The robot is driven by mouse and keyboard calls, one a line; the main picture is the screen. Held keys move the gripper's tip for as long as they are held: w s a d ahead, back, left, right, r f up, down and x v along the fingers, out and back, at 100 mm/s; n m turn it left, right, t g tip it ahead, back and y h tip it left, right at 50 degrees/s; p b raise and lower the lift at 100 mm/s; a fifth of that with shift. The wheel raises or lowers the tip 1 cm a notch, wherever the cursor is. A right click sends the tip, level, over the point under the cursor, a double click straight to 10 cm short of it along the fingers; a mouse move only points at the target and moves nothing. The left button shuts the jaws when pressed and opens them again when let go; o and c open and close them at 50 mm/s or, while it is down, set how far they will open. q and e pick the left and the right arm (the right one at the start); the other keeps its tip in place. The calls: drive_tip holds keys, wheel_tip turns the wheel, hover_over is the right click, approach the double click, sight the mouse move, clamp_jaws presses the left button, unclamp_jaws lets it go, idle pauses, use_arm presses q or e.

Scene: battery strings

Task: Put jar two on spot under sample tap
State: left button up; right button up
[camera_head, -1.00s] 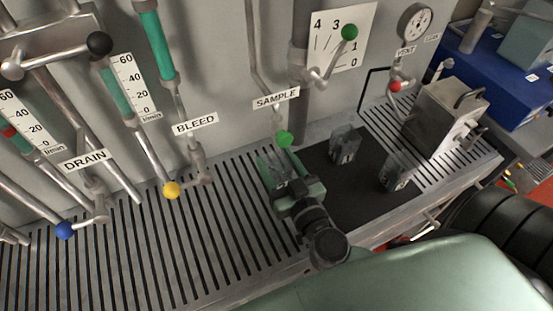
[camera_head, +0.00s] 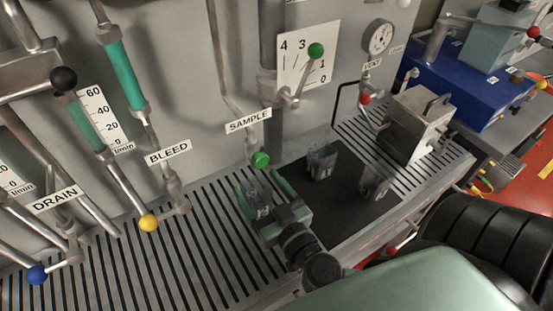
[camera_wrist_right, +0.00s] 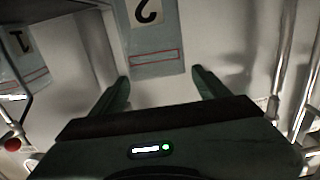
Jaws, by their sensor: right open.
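Jar two, a clear jar with a "2" label, shows in the right wrist view (camera_wrist_right: 155,62) and stands in front of my right gripper (camera_wrist_right: 162,84). The fingers are open on either side of its near end, with visible gaps. In the head view the right gripper (camera_head: 262,205) is low in front of the sample tap (camera_head: 259,158), which has a green knob. The jar (camera_head: 256,192) shows between the fingers, below the tap and over the slatted grate. The gripper partly hides its base, so I cannot tell its exact seating on the spot. My left gripper is out of view.
Two other clear jars (camera_head: 321,161) (camera_head: 374,187) stand on the black mat (camera_head: 340,207) to the right. A metal box (camera_head: 416,122) is beyond them. The bleed valve's yellow knob (camera_head: 148,223) is to the left. The slatted grate (camera_head: 215,245) is free there.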

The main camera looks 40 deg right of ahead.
drive_tip(key=s+b, duration=0.2)
drive_tip(key=s, duration=0.8)
drive_tip(key=shift+a, duration=0.3)
drive_tip(key=shift+s, duration=0.1)
